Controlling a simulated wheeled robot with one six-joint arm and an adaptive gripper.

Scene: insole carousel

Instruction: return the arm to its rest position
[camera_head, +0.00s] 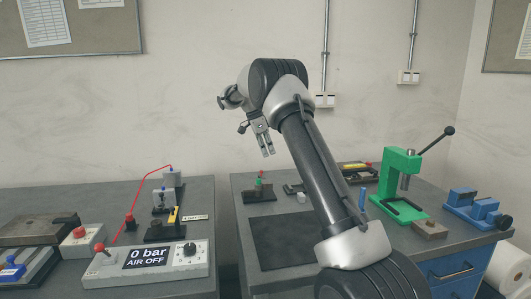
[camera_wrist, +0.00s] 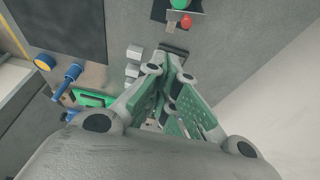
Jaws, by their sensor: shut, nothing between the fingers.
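My arm rises from the bottom right of the head view, bends at a high elbow and turns back down to the left. My gripper (camera_head: 267,152) hangs above the back left part of the right bench (camera_head: 237,222), clear of everything on it. In the wrist view my gripper (camera_wrist: 170,62) shows its green-padded fingers with the tips together and nothing between them. The bench top lies below the fingers. My forearm hides part of the bench and wall in the head view.
A green press (camera_head: 398,178) with a long lever stands right of my arm, with a blue vise (camera_head: 470,205) beyond it. A dark mat (camera_head: 280,242) lies below. A box marked "0 bar AIR OFF" (camera_head: 190,268) sits on the left bench. A gap separates the benches.

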